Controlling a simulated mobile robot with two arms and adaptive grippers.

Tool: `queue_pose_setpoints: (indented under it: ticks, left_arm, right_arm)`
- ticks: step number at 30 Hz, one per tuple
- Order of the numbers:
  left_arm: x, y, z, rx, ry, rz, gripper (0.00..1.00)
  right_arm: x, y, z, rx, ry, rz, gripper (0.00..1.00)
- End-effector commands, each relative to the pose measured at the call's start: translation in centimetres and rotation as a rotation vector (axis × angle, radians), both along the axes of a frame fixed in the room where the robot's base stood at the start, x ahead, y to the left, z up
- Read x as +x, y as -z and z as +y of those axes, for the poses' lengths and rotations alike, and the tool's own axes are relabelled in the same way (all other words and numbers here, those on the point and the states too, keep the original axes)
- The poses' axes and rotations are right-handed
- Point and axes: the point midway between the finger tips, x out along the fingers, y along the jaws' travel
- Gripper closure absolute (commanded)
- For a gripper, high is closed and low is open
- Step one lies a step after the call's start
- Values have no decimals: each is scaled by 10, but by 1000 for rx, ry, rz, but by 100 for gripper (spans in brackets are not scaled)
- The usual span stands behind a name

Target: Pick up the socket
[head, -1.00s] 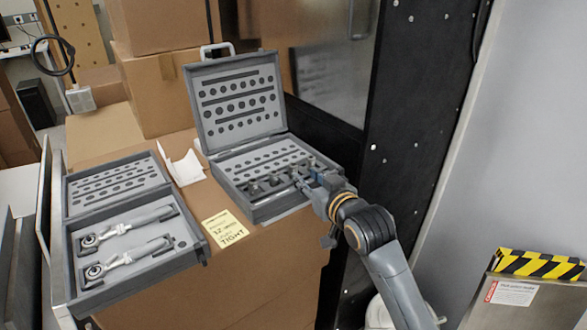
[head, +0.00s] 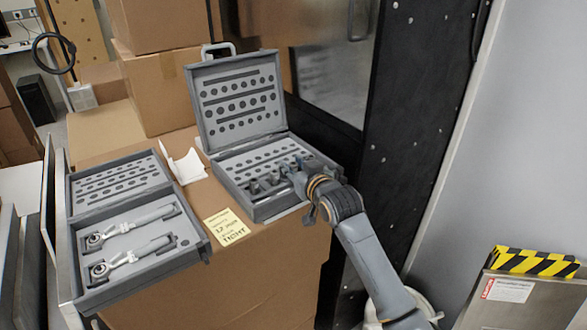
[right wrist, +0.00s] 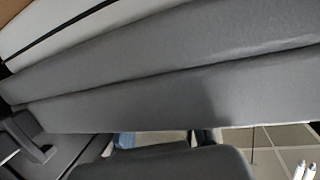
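The open grey socket case (head: 240,200) stands on a cardboard box, with its hole-filled lid raised. Several dark sockets (head: 255,187) stand in the front row of its base. My right gripper (head: 287,172) is over the right part of that row, close to the sockets. Its fingertips are small and partly hidden by the arm, so I cannot tell whether it is open or holds a socket. The right wrist view is filled by close grey surfaces, and no socket can be made out there. My left gripper is not in view.
A second open case (head: 190,257) with two ratchet wrenches (head: 130,257) lies at the left. A yellow note (head: 227,228) lies between the cases. A dark panel (head: 415,130) rises just right of the case. A striped bin (head: 530,290) is at the lower right.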

Motion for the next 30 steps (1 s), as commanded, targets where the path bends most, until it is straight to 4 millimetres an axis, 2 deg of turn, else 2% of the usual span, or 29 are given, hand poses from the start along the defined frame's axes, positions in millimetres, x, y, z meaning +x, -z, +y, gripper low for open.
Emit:
queue_pose_setpoints:
  ticks: [1, 5, 15, 20, 25, 30]
  left_arm:
    - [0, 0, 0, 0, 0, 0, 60]
    - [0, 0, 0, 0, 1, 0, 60]
    - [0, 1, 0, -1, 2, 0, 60]
    - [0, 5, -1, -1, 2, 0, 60]
    - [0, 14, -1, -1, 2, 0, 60]
    - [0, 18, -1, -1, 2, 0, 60]
  right_arm:
    - [0, 0, 0, 0, 0, 0, 73]
    - [0, 0, 0, 0, 0, 0, 100]
    - [0, -1, 0, 0, 0, -1, 100]
    - [0, -10, 0, 2, 0, -4, 100]
    - [-1, -35, 0, 3, 0, -7, 100]
    - [-32, -72, -11, 2, 0, -10, 100]
